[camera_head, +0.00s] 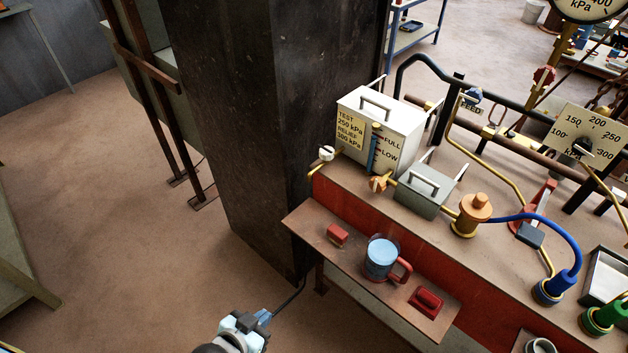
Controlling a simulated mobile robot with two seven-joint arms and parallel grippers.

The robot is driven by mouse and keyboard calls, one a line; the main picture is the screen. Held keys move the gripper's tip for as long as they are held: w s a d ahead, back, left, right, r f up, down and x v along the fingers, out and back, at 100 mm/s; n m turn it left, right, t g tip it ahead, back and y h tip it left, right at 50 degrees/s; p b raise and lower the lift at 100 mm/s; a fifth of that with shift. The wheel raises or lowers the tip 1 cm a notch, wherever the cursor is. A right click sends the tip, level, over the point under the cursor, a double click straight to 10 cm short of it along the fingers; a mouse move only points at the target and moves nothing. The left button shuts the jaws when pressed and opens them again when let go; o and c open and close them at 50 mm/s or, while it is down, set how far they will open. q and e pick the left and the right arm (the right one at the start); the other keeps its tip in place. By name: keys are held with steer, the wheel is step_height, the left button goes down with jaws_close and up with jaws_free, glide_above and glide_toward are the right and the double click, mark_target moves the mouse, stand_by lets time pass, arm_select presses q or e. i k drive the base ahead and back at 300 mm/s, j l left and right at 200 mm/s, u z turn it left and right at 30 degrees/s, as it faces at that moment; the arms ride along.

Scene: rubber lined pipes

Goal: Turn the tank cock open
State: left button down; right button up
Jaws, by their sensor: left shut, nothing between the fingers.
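The white tank (352,118) stands on the bench, with "TEST 250 kPa, RELIEF 300 kPa" lettering and a blue sight gauge (374,150) marked FULL and LOW. A cock with an orange-brown handle (377,184) sits on brass pipe at the tank's lower front. Another cock with a white handle (326,153) sits at its left side. I cannot tell which is the tank cock or how far either is turned. My left gripper (264,318) is shut and empty at the bottom, low and left of the bench, well apart from both cocks. My right gripper is out of view.
A front shelf (320,228) holds a red block (337,235), a jug of bluish liquid (382,258) and a red item (427,301). A dark column (250,130) stands left of the tank. A grey box (428,190) and brass fitting (472,213) are to the right.

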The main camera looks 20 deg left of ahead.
mark_target(378, 184)
steer(key=i+j+z, duration=0.15)
steer(key=j, duration=0.25)
steer(key=i+j+z, duration=0.15)
steer(key=j, duration=0.2)
steer(key=j+z, duration=0.15)
steer(key=j, duration=0.25)
steer(key=i+j+z, duration=0.15)
steer(key=j, duration=0.3)
